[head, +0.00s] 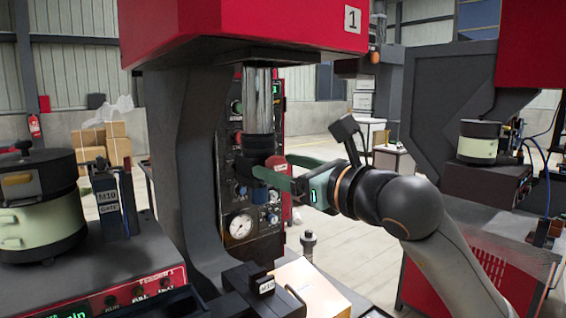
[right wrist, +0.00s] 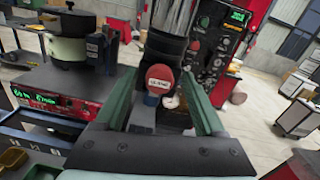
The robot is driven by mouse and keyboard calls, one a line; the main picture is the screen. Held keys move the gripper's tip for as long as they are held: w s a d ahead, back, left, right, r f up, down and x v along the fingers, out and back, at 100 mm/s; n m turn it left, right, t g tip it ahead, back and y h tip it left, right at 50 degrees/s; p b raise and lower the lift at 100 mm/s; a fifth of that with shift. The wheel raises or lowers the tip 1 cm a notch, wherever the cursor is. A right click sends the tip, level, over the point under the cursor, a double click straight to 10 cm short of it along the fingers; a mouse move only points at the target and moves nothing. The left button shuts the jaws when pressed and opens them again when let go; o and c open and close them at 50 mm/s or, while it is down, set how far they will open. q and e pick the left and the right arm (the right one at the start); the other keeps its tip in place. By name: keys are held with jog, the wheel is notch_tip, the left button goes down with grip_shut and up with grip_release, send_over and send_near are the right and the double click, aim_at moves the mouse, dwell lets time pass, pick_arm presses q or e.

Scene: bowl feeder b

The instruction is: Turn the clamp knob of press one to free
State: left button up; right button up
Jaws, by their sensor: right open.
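Press one (head: 185,150) has a red head with a "1" plate, a dark grey column and a bright steel ram (head: 258,100). A red knob (head: 276,163) sits on the dark collar at the ram's lower end. In the right wrist view the knob (right wrist: 159,82) faces me with a white label, too small to read surely. My right gripper (head: 274,167) is open, its green fingers on either side of the knob. I cannot tell whether they touch it. In the right wrist view the gripper (right wrist: 160,76) frames the knob. My left gripper is not in view.
A control panel (head: 240,195) with a gauge stands behind the ram. At the left, a bowl feeder (head: 40,215) sits on a grey cabinet. A block labelled M10 (head: 265,288) is below the ram. A second press (head: 450,95) stands at the right.

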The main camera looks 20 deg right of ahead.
jog(key=shift+c, duration=0.2)
grip_shut()
dwell(0.4)
